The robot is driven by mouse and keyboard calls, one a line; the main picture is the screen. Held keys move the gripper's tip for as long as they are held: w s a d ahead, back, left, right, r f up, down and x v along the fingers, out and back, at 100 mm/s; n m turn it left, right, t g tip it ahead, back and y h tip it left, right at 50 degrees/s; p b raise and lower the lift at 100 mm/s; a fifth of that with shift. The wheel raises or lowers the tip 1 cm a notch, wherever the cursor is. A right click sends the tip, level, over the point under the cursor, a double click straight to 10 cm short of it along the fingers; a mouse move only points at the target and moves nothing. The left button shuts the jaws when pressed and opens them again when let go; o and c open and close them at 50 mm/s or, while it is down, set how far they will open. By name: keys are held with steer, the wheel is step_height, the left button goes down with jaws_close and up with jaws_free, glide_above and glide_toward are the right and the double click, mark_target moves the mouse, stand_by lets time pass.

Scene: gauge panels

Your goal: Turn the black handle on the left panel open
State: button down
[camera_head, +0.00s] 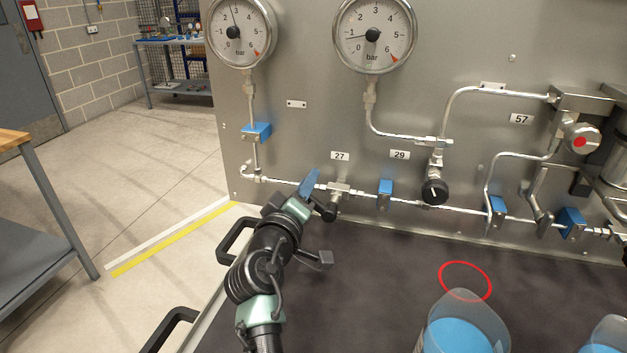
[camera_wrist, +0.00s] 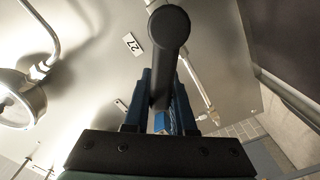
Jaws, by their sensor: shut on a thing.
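The black handle (camera_head: 328,211) belongs to the valve under label 27 on the metal gauge panel. In the wrist view the handle (camera_wrist: 169,28) is a dark bar with a rounded end, standing between my two blue fingers. My gripper (camera_wrist: 160,98) is shut on it. In the head view my gripper (camera_head: 312,193) reaches the valve from the lower left, and its wrist and fingers partly cover the handle. How far the handle is turned cannot be told.
Thin steel pipes with blue clamps (camera_head: 386,193) run along the panel. Two gauges (camera_head: 375,34) are above. A clear cup with blue contents (camera_head: 462,335) stands on the dark bench top (camera_head: 380,290).

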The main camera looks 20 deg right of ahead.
steer(key=shift+w+a+f+n, duration=0.15)
steer(key=shift+f+n, duration=0.5)
steer(key=shift+n, duration=0.6)
steer(key=shift+w+a+f+n, duration=0.15)
steer(key=shift+f+n, duration=0.5)
steer(key=shift+n, duration=0.55)
steer(key=shift+w+a+f+n, duration=0.15)
steer(key=shift+f+n, duration=0.5)
steer(key=shift+n, duration=0.6)
steer(key=shift+s+f, duration=0.1)
steer(key=c, duration=0.7)
jaws_free()
steer(key=shift+c, duration=0.2)
steer(key=v, duration=1.3)
